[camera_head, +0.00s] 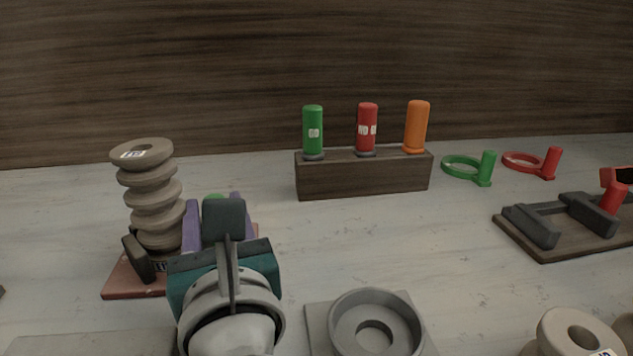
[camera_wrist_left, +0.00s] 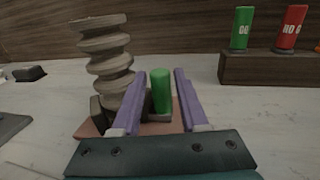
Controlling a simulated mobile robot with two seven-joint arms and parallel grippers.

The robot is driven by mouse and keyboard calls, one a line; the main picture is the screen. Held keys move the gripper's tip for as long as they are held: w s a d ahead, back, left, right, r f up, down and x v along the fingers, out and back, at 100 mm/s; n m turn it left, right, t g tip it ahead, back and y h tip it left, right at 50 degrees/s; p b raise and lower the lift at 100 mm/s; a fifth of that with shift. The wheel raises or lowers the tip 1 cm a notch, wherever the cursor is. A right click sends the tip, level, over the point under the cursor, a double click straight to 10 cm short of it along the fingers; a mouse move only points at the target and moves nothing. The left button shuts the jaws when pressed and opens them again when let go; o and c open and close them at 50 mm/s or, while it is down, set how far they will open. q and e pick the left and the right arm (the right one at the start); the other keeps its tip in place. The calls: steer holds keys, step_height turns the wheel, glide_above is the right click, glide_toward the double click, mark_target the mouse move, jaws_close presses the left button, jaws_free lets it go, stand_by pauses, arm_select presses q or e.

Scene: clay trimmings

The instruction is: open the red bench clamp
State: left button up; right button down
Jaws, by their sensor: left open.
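A clamp with a reddish base (camera_head: 128,281) stands at the left in the head view. Its dark jaws (camera_head: 138,258) are beside a ridged clay piece (camera_head: 152,195), and its upright handle is green (camera_wrist_left: 161,91). My left gripper (camera_head: 214,197) is open, its purple fingers on either side of the green handle in the wrist view; I cannot tell whether they touch it. Another clamp, with a dark base (camera_head: 545,246), parallel dark bars and a red handle (camera_head: 614,197), lies at the right edge, partly cut off. My right gripper is not in view.
A wooden block (camera_head: 362,177) holds a green, a red and an orange cylinder. A green ring (camera_head: 462,176) and a red ring (camera_head: 520,166), each with a peg, lie right of it. A grey round holder (camera_head: 410,325) and clay rings (camera_head: 560,338) are in front. The middle bench is clear.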

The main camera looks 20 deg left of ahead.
arm_select(q)
steer(key=shift+x, duration=1.05)
steer(key=shift+c, duration=0.2)
jaws_close()
stand_by(0.4)
